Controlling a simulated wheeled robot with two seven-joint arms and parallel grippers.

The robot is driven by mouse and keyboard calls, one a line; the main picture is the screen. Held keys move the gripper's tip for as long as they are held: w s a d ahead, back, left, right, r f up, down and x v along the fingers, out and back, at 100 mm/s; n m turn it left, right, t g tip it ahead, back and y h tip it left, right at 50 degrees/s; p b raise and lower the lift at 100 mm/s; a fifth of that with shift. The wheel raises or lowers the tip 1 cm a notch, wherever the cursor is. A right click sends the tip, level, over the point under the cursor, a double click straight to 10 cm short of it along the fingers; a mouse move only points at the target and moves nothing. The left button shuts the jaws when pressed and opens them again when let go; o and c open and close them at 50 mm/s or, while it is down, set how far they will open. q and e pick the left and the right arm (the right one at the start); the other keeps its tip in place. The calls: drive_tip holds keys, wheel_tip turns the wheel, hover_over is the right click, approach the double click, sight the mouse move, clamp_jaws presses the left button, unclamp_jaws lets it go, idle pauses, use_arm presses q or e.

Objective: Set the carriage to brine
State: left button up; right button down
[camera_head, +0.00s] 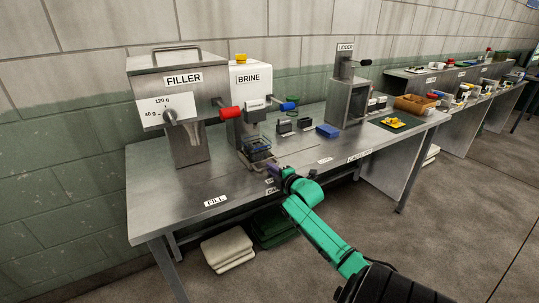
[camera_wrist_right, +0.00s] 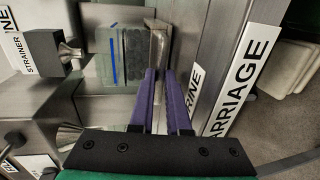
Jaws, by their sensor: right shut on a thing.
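The brine machine (camera_head: 249,86), white with a yellow top button and a BRINE sign, stands right of the filler (camera_head: 181,98). The carriage (camera_head: 262,163) is in front of the brine machine, low on the bench. A clear container with a blue line (camera_wrist_right: 113,62) sits on it. My right gripper (camera_head: 273,170) is at the carriage's front edge. In the right wrist view its purple fingers (camera_wrist_right: 159,76) are shut on the carriage's upright metal plate (camera_wrist_right: 158,38). The CARRIAGE label (camera_wrist_right: 243,75) and a partly covered BRINE label (camera_wrist_right: 191,88) lie beside the fingers. My left gripper is out of view.
The filler's red-knobbed lever (camera_head: 230,112) and a blue-knobbed lever (camera_head: 288,106) stick out above the carriage. The lidder (camera_head: 346,95), a blue block (camera_head: 328,131) and a green mat (camera_head: 387,125) are further right.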

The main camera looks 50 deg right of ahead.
drive_tip(key=c, duration=1.2)
unclamp_jaws()
drive_tip(key=shift+o, duration=0.2)
drive_tip(key=v, duration=1.4)
drive_tip(key=shift+s, duration=0.25)
drive_tip(key=shift+a, duration=0.15)
